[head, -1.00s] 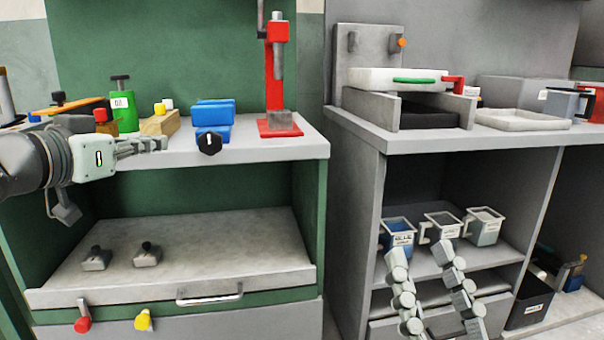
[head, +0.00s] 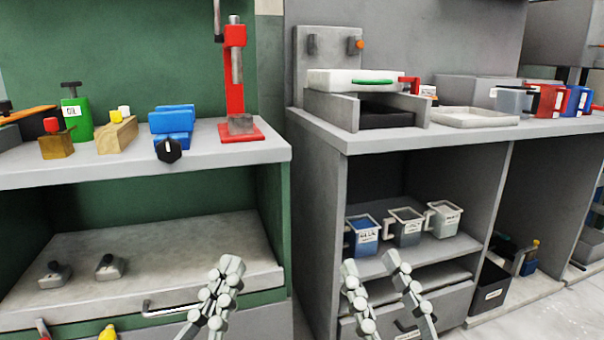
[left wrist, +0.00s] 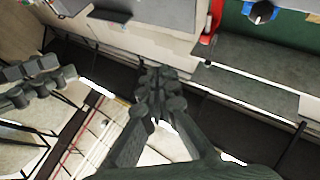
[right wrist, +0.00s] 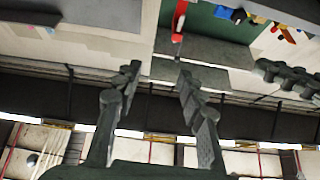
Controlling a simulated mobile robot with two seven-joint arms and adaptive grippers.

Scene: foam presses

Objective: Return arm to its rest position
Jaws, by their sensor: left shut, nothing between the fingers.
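My left gripper (head: 225,268) is at the bottom of the head view, in front of the green bench's lower shelf. Its fingers are together with nothing between them, as the left wrist view (left wrist: 160,80) also shows. My right gripper (head: 370,262) is to its right, in front of the grey cabinet's lower shelves. Its fingers stand apart, and the gap between them is empty in the right wrist view (right wrist: 158,72). The two grippers are side by side and do not touch.
Several cups, one a blue cup (head: 362,238), stand on the grey cabinet's shelf. A drawer handle (head: 170,310) is close to my left gripper.

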